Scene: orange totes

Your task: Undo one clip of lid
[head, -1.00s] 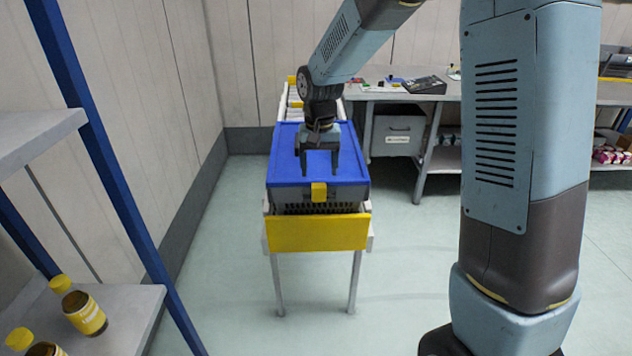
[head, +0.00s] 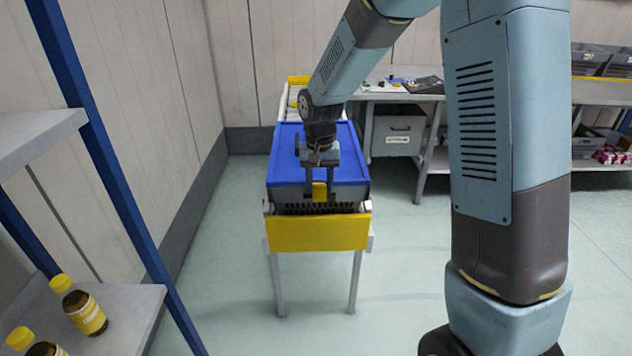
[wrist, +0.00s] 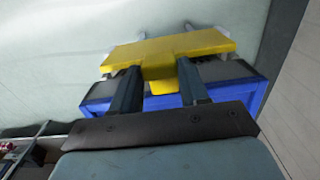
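The grey tote (head: 345,197) has a blue lid (head: 284,158) and sits on a narrow stand. A yellow clip (head: 319,192) is on its near side, at the lid's front edge. My gripper (head: 318,186) is over that edge, pointing down, with one finger on each side of the clip. In the wrist view my gripper (wrist: 157,66) has its fingers apart, and the yellow clip (wrist: 163,87) shows between them. I cannot tell whether either finger touches it. The lid's far side is partly hidden by my arm.
The stand has a yellow end plate (head: 317,233) just below the tote. A shelf with yellow-capped bottles (head: 82,308) is at the near left. A workbench (head: 405,93) with a grey bin (head: 398,132) stands behind right. Floor around the stand is clear.

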